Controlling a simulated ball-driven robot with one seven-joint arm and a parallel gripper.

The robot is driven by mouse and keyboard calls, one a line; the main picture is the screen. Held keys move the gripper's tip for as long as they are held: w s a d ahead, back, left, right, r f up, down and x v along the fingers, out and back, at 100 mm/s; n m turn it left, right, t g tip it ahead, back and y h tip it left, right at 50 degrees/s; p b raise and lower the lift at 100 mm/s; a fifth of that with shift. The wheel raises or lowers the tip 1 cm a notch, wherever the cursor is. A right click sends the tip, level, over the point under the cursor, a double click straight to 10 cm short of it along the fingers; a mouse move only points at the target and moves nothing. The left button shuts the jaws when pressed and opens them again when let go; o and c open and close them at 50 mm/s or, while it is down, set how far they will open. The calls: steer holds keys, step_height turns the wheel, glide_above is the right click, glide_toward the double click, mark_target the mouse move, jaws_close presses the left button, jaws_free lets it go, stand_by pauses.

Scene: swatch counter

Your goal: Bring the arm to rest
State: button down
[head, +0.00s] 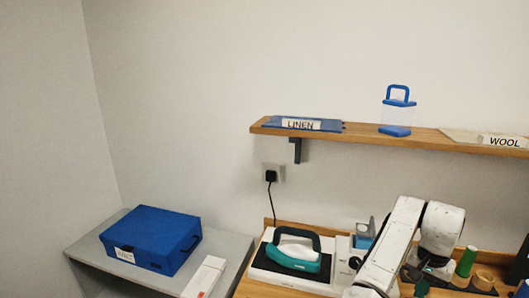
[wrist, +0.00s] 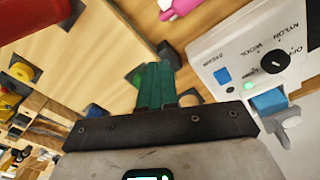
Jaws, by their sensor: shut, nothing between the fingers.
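My gripper (wrist: 154,80) shows in the wrist view, its green fingers together with nothing between them. It is above the wooden counter, left of a white control panel (wrist: 235,70). In the head view my white arm reaches down at the lower right and runs out of the bottom edge.
The panel has a dial (wrist: 275,61) and a green light. A teal iron (head: 293,252) sits on a white base left of my arm. Spools (head: 466,262) stand right of it. A shelf (head: 360,135) runs above. A blue box (head: 150,238) sits on a grey table.

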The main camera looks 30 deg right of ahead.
steer(key=s+a+f+n+t, duration=0.1)
steer(key=a+f+n+t, duration=0.25)
steer(key=a+n, duration=0.9)
steer(key=s+a+f+n+t, duration=0.1)
steer(key=a+f+n+t, duration=0.2)
steer(key=a, duration=1.9)
steer(key=s+d+f+g+b, duration=0.2)
steer(key=s+f+g, duration=0.3)
steer(key=s+f, duration=0.4)
steer(key=shift+s+f+m+b, duration=0.35)
steer(key=shift+s+f+b, duration=0.05)
steer(key=shift+f+b, duration=0.1)
